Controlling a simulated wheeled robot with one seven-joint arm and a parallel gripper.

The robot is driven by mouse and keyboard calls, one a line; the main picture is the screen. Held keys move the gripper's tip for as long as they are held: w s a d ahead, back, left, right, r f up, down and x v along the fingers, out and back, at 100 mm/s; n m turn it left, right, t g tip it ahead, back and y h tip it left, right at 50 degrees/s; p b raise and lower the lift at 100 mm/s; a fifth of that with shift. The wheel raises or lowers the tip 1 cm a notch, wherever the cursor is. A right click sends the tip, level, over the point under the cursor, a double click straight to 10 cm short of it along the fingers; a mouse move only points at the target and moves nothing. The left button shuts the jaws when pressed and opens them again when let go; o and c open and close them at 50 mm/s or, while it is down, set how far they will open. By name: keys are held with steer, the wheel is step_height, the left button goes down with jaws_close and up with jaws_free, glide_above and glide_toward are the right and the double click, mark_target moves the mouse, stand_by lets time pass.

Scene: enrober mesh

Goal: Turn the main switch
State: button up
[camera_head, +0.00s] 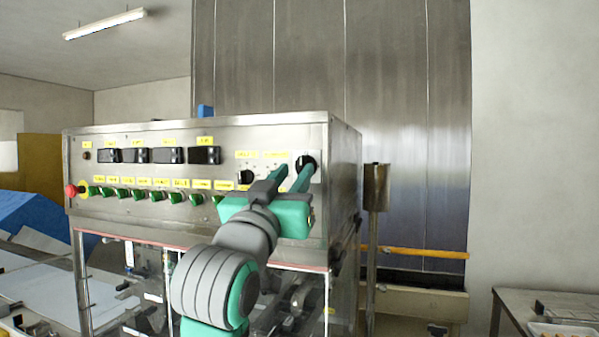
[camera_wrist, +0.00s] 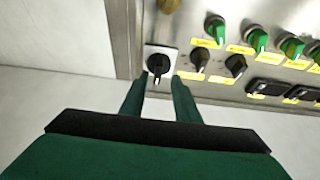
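The main switch appears to be a black rotary knob on a pale square plate at the right end of the machine's control panel (camera_head: 222,133). In the head view the knob (camera_head: 306,161) shows just above my fingertips. In the wrist view the knob (camera_wrist: 158,64) sits between the fingertip ends, its pointer toward the bottom of the picture. My gripper (camera_head: 291,175) is open, with its two green fingers reaching to the panel. In the wrist view my gripper (camera_wrist: 162,80) has one finger to each side of the knob, with gaps visible. I cannot tell how far the tips overlap it in depth.
Two smaller black knobs (camera_wrist: 236,65) sit beside the main switch, with a row of green switches (camera_head: 156,196) farther along. A red emergency button (camera_head: 70,190) is at the panel's left end. A metal post (camera_head: 375,200) stands right of the machine.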

steer(key=shift+d+x, duration=0.2)
steer(key=shift+x, duration=0.8)
steer(key=shift+w, duration=0.1)
jaws_close()
steer(key=shift+d, duration=0.1)
